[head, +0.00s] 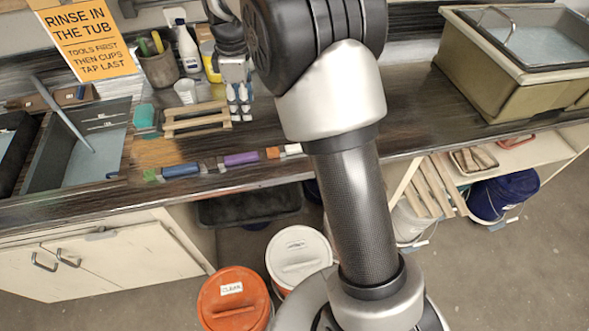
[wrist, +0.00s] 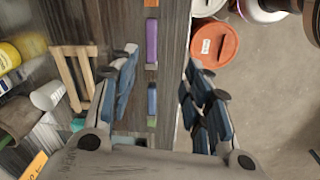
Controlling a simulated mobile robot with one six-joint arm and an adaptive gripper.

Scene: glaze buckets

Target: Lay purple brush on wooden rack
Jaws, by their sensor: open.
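The purple brush (head: 240,159) lies on the dark counter near its front edge, between a blue brush (head: 181,170) on the left and an orange-and-white piece (head: 283,151) on the right. It also shows in the wrist view (wrist: 151,40), lying lengthwise. The wooden rack (head: 196,118), a small slatted frame, lies flat on the counter behind the brushes; it also shows in the wrist view (wrist: 75,75). My gripper (head: 239,117) is open and empty, right of the rack and behind the purple brush. In the wrist view its fingers (wrist: 160,58) are spread wide.
A white cup (head: 185,91), a tool crock (head: 158,68) and bottles stand behind the rack. A teal sponge (head: 144,116) and the sink (head: 80,150) are to the left. An orange bucket (head: 233,298) stands on the floor.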

